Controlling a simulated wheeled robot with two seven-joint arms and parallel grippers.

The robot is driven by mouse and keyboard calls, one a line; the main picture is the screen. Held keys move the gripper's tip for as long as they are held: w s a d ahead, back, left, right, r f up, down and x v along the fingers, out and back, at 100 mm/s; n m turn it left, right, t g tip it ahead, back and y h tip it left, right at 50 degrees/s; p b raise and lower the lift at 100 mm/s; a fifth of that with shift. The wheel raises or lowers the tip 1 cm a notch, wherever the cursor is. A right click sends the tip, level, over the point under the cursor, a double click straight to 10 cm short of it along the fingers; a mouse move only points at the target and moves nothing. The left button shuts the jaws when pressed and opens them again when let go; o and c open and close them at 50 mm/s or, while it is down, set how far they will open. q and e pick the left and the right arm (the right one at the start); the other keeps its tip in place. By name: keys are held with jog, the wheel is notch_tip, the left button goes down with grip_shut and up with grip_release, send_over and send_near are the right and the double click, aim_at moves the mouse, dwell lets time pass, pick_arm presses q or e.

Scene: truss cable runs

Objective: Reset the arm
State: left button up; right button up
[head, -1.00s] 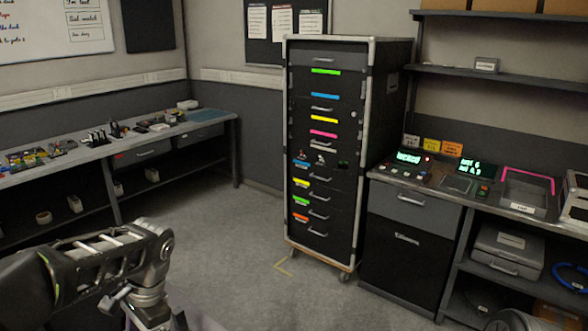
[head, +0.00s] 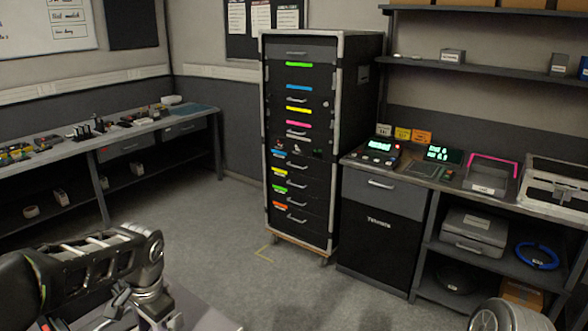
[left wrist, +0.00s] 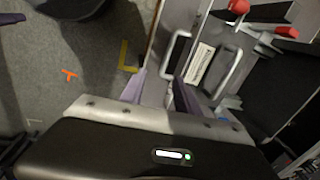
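My left arm (head: 95,265) comes in from the left in the head view, with its elbow joint bent at the lower left. Its gripper is outside the head view. Metal handles (left wrist: 228,75) and a dark case or drawer front lie beyond the fingers to the right. A rounded part of mine, probably of the right arm (head: 508,316), shows at the lower right of the head view. My right gripper is not in view.
A tall black drawer rack (head: 299,150) on casters stands mid-room. A workbench (head: 452,186) with a control panel (head: 378,149) and a grey case (head: 473,231) on its lower shelf is at right. A long bench (head: 85,145) lines the left. The grey floor (head: 215,225) between is clear.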

pick_arm(q)
jog(key=d+f+n+t+h, duration=0.3)
jog(key=d+f+h, duration=0.2)
jog(key=d+f, duration=1.15)
jog(key=s+d+f+n+g, duration=0.1)
jog(key=s+d+f+n, duration=0.1)
jog(key=s+f, duration=0.6)
jog(key=s+d+f+n+g+h, duration=0.1)
jog(key=s+d+f, duration=0.3)
jog(key=s+f, duration=0.5)
jog(key=s+n+g, duration=0.1)
jog(key=s, duration=0.4)
jog(key=shift+s+d+n, duration=0.3)
jog(key=shift+s+n, duration=0.05)
jog(key=shift+n, duration=0.05)
